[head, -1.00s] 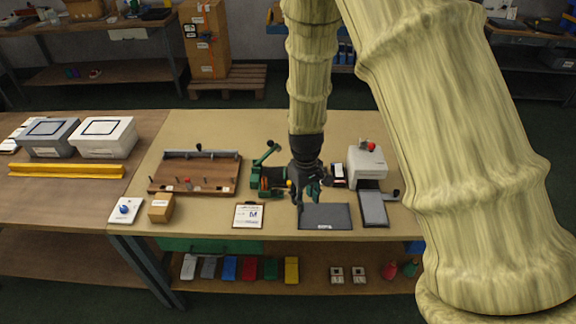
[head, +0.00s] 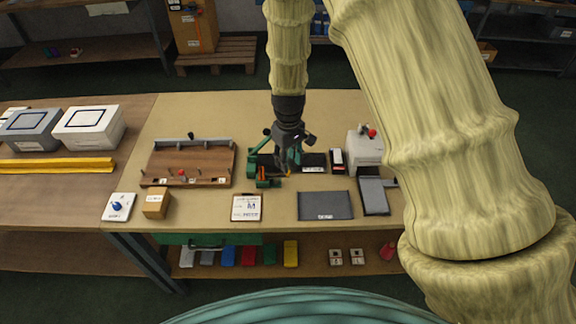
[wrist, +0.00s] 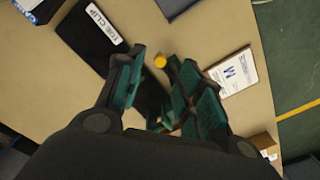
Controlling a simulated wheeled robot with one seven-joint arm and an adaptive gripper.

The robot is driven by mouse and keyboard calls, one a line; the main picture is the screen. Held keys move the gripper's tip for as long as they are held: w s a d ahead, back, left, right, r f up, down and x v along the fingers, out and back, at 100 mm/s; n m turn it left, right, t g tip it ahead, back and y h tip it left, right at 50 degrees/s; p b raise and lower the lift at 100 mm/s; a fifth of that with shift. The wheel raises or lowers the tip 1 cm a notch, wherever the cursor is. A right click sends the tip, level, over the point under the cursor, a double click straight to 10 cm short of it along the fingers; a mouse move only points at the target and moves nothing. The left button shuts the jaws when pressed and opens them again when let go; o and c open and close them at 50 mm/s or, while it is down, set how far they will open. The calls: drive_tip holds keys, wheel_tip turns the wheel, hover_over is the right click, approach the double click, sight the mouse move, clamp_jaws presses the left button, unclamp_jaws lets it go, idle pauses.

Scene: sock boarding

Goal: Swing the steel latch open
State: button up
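I cannot make out the steel latch for certain in either view. A green clamp-like device (head: 262,180) stands in the middle of the table in the head view. My gripper (head: 290,164) points down just to its right, close to it. In the wrist view my gripper (wrist: 155,88) has its teal-padded fingers apart, with no object visibly held. A yellow knob (wrist: 160,61) shows beyond the fingertips, near the right finger. Dark parts lie between the fingers; whether they touch is unclear. A dark tray labelled TOE CLIP (wrist: 88,38) lies to the left.
A wooden board with a grey bar (head: 190,162) lies to the left. A clipboard (head: 246,207) and a dark mat (head: 325,205) lie in front. A white box with a red knob (head: 364,148) stands to the right. A small cardboard box (head: 156,204) sits front left.

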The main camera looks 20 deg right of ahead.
drive_tip(key=shift+f+p, duration=0.5)
drive_tip(key=shift+f, duration=1.8)
clamp_jaws()
